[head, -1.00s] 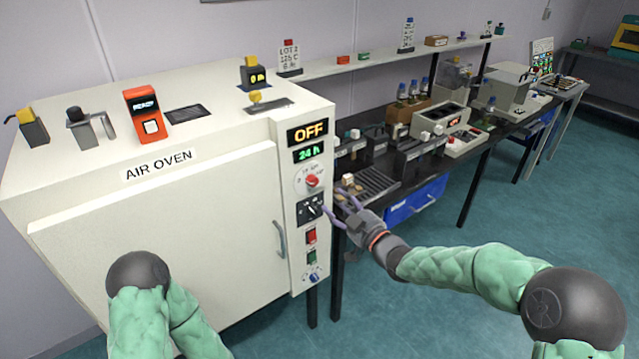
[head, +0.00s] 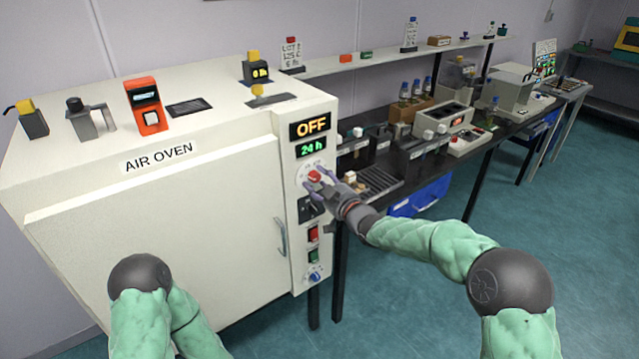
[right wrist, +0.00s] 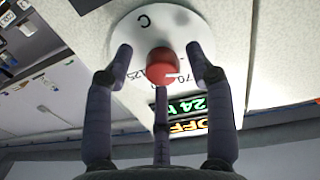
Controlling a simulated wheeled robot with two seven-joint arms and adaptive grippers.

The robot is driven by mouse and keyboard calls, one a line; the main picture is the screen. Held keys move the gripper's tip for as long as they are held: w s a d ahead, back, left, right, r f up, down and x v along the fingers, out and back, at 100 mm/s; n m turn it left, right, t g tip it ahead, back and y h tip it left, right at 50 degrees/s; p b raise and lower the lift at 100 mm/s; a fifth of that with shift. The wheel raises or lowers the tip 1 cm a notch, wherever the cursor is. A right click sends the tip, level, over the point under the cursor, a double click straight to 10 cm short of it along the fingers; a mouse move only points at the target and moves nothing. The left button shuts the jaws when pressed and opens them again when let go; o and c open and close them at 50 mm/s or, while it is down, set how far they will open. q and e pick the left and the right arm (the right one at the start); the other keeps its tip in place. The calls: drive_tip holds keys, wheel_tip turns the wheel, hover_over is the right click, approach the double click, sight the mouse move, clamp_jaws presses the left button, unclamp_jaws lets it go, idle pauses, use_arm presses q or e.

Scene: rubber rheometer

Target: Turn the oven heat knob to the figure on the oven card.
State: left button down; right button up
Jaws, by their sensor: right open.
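The red heat knob (head: 313,176) sits on a white dial on the air oven's (head: 95,235) front panel. In the right wrist view the knob (right wrist: 163,66) has a white mark pointing down and right, toward the 70; 125 shows to the left on the dial (right wrist: 130,25). My right gripper (head: 319,187) is open at the knob. In the wrist view its fingers (right wrist: 160,60) stand around the knob, with gaps at the sides. My left gripper is out of view.
The panel shows OFF (head: 313,127) and 24 h (head: 311,147) above the knob. A black switch (head: 309,208), a red switch (head: 313,233), a green switch (head: 313,256) and a blue knob (head: 314,277) lie below. The oven door handle (head: 281,237) is left of them.

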clamp_jaws()
